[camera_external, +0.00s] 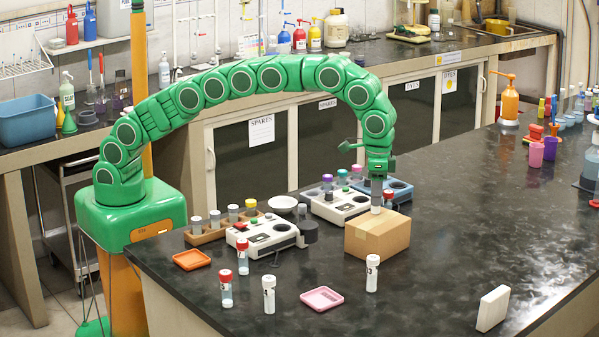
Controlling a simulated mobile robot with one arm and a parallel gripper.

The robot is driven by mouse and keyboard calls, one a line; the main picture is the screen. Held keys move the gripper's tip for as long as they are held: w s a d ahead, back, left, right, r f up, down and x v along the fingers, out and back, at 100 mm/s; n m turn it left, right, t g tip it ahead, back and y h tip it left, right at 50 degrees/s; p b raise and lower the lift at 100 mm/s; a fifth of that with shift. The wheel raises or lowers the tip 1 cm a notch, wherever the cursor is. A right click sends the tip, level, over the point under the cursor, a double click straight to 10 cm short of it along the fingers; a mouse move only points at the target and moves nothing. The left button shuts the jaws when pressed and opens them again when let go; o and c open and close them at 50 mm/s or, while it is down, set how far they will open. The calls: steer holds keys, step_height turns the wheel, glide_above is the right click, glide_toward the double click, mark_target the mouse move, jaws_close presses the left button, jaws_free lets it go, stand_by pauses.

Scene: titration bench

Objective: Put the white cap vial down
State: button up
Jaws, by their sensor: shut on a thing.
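My green arm reaches over the bench, and my gripper (377,192) points down just above the cardboard box (378,236). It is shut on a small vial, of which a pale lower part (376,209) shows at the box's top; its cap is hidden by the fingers. I cannot tell whether it touches the box. Two other white-capped vials stand upright on the bench: one (372,274) in front of the box, and one (268,294) left of the pink tray.
Red-capped vials (226,289) (242,257) stand front left, near an orange tray (191,260). The pink tray (322,298) lies in front. White instruments (262,236) and a vial rack (206,233) stand left of the box. A white block (493,308) stands front right; the bench between is clear.

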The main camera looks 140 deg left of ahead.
steer(key=o, duration=1)
steer(key=shift+r, duration=3.9)
